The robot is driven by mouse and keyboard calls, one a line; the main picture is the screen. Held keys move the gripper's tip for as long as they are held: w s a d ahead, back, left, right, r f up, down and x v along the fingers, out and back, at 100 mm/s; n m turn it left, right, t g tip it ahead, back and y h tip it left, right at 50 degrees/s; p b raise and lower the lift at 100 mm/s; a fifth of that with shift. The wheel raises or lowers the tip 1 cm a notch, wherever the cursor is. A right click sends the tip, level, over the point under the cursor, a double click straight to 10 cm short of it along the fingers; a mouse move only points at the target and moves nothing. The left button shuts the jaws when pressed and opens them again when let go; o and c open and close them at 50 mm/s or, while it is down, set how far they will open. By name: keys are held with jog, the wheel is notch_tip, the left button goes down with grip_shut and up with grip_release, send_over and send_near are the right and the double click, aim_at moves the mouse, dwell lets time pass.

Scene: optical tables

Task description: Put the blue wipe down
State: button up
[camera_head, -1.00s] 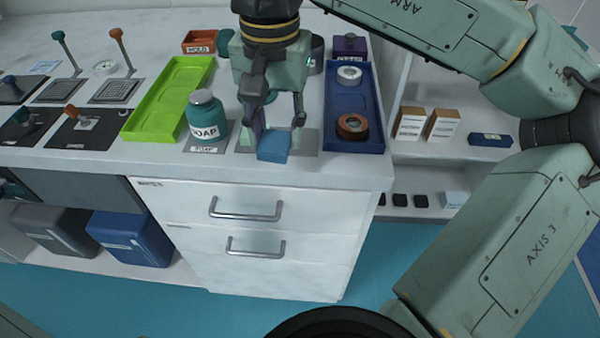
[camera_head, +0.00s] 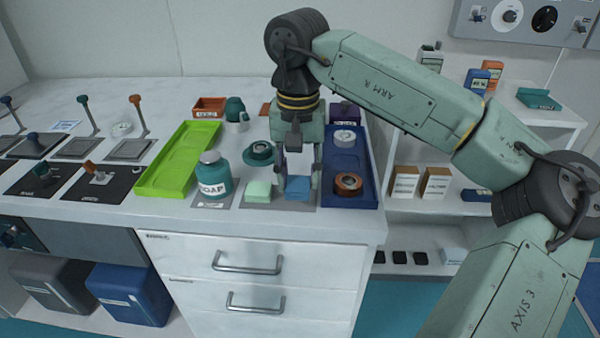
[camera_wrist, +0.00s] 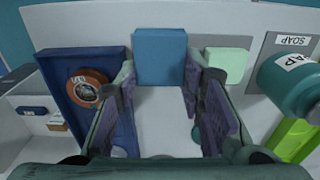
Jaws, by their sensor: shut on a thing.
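The blue wipe (camera_head: 297,187) is a small blue block at the right of a grey mat (camera_head: 276,207) on the counter. My gripper (camera_head: 297,176) points down from above and is shut on it. In the wrist view the blue wipe (camera_wrist: 160,56) sits between the two fingertips (camera_wrist: 160,75). It is at or very near the mat; I cannot tell whether it touches. A pale green wipe (camera_head: 258,191) lies on the mat just left of it, with a gap between them. The green wipe also shows in the wrist view (camera_wrist: 228,64).
A blue tray (camera_head: 368,192) with an orange-brown roll (camera_head: 348,183) and a white roll (camera_head: 344,139) stands close on the right. The teal soap bottle (camera_head: 213,178) and a lime green tray (camera_head: 163,180) stand left. A dark green round item (camera_head: 260,152) is behind the mat.

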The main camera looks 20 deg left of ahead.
aim_at(300, 181)
jog(key=shift+w+a, duration=0.15)
jog(key=shift+w, duration=0.4)
jog(key=shift+w+a, duration=0.15)
jog(key=shift+w, duration=0.4)
jog(key=shift+w+f+p, duration=0.2)
jog(key=shift+f+p, duration=0.1)
jog(key=shift+p, duration=0.1)
jog(key=shift+f+p, duration=0.35)
jog(key=shift+f, duration=1.25)
jog(key=shift+f, duration=0.1)
jog(key=shift+f, duration=0.15)
jog(key=o, duration=0.8)
jog(key=shift+o, duration=0.2)
notch_tip(300, 181, up, 13)
jog(key=b, duration=0.1)
jog(key=shift+s+f, duration=0.15)
jog(key=shift+f, duration=0.05)
